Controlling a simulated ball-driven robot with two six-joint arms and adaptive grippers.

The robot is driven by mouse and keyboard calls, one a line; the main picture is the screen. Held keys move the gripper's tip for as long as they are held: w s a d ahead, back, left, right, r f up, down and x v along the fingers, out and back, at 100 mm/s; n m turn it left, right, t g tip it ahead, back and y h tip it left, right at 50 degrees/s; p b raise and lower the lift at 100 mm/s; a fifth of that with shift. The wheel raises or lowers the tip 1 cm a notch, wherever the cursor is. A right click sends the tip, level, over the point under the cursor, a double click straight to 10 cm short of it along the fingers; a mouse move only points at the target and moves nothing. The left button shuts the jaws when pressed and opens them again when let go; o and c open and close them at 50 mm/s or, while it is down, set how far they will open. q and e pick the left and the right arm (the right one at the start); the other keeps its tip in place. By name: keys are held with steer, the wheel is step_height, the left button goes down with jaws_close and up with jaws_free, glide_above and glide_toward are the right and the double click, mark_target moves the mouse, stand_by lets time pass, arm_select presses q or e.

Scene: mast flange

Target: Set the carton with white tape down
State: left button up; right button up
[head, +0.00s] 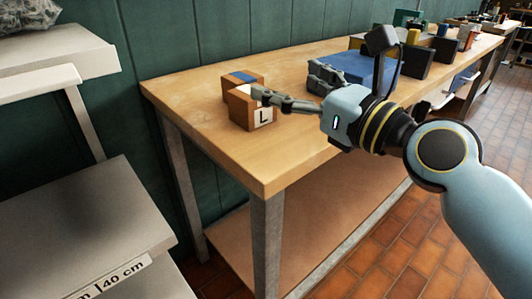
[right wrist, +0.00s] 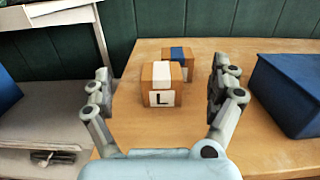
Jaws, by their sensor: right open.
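The carton with white tape (head: 243,112) is a small brown box with a white "L" label, upright on the wooden table near its left end. It also shows in the right wrist view (right wrist: 161,84), in the middle. My right gripper (head: 287,84) is open, close to the carton. In the right wrist view its fingers (right wrist: 160,78) stand wide on either side of the carton, with clear gaps. In the head view one finger overlaps the carton's upper right edge. My left gripper is not in view.
A similar carton with blue tape (right wrist: 179,61) stands just behind. A blue bin (head: 362,68) is to the right, with dark boxes (head: 444,49) farther along the table (head: 185,92). Grey shelves (head: 75,225) stand left. The table's front left is clear.

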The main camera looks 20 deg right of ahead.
mark_target(252, 106)
steer(key=f, duration=0.1)
steer(key=f+b, duration=0.1)
steer(key=f, duration=0.3)
steer(key=shift+s+d, duration=0.2)
steer(key=shift+s, duration=0.15)
steer(key=shift+w+a+f, duration=0.1)
steer(key=shift+w+f, duration=0.05)
steer(key=shift+w, duration=0.2)
steer(key=b+x, duration=0.1)
steer(key=x, duration=0.3)
steer(key=shift+w+a, duration=0.2)
steer(key=shift+w, duration=0.1)
steer(key=b+x, duration=0.1)
steer(key=x, duration=0.3)
steer(key=shift+w, duration=0.2)
steer(key=shift+w+a+b, duration=0.15)
steer(key=shift+w+b, duration=0.2)
steer(key=c, duration=1.5)
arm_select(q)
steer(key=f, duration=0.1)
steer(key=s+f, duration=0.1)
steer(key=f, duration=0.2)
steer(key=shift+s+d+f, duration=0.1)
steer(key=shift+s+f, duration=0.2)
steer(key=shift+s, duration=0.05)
arm_select(e)
steer(key=shift+r, duration=0.2)
